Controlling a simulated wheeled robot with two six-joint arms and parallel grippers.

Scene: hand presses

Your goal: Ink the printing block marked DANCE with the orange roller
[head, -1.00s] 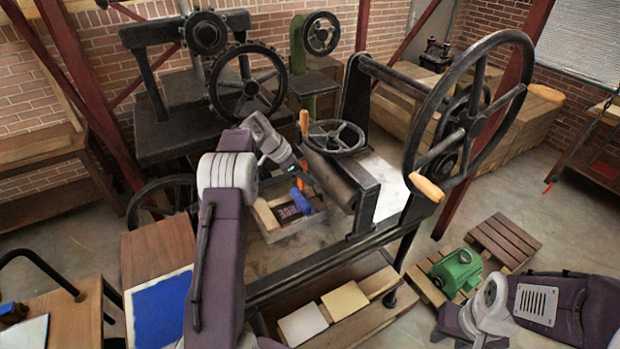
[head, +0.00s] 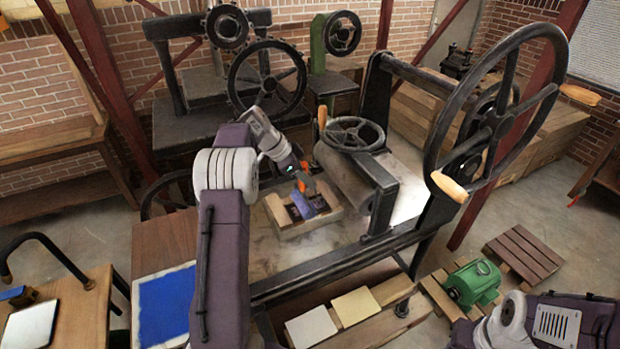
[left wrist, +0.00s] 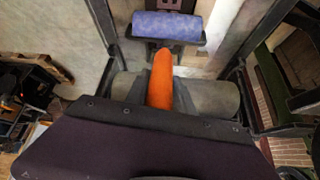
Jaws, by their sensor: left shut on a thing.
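My left gripper (head: 302,176) is shut on the orange handle of the roller (head: 309,203). In the left wrist view the orange handle (left wrist: 164,80) points away from the gripper, and the blue roll (left wrist: 167,26) lies crosswise at its far end. In the head view the roll is over the printing block (head: 293,214), which sits in a pale wooden frame (head: 290,232) on the press bed. The roll hides much of the block, and its lettering cannot be read. I cannot tell whether they touch. My right gripper is not in view.
The press cylinder (head: 344,178) and its small handwheel (head: 352,134) stand close to the right of the frame. A large wheel (head: 495,120) rises at the press's right side. A blue slab (head: 166,306) lies on the wooden stand at left. The bed (head: 270,262) in front is clear.

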